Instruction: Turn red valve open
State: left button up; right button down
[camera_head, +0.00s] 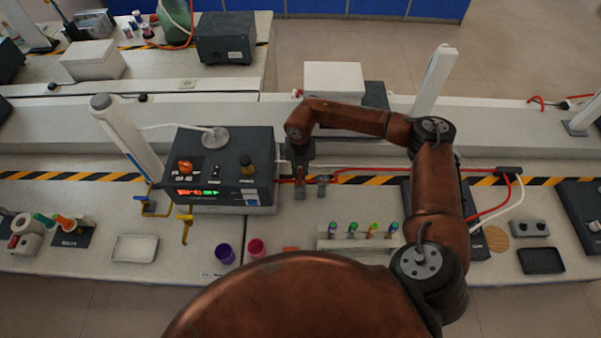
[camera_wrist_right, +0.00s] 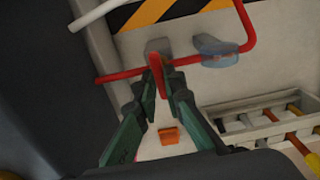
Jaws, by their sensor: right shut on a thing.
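The red valve shows in the right wrist view as a small upright red handle (camera_wrist_right: 156,63) on a red pipe (camera_wrist_right: 190,60). My right gripper (camera_wrist_right: 164,88) is shut on this handle, with its green fingers on either side of it. In the head view my right gripper (camera_head: 300,187) reaches down just right of the dark control box (camera_head: 225,150) and hides most of the valve. The handle's exact angle is hard to tell. My left gripper is not in view.
A grey rounded fitting (camera_wrist_right: 218,50) sits on the pipe beside the valve. A rack (camera_head: 350,242) with several coloured tubes stands in front to the right. Yellow pipework (camera_head: 186,222) is left of the gripper.

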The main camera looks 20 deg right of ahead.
jog(key=n+b, duration=0.2)
jog(key=n, duration=0.2)
jog(key=shift+f+b, duration=0.2)
jog(key=shift+b, duration=0.15)
jog(key=n+b, duration=0.2)
jog(key=n, duration=0.2)
jog(key=shift+n, duration=0.4)
jog(key=n+b, duration=0.3)
jog(key=n, duration=0.1)
jog(key=shift+n, duration=0.3)
jog(key=shift+r+n+b, duration=0.1)
jog(key=shift+n+b, duration=0.8)
jog(key=shift+n, duration=1.1)
jog(key=c, duration=2)
grip_release()
jog(key=shift+r, duration=0.15)
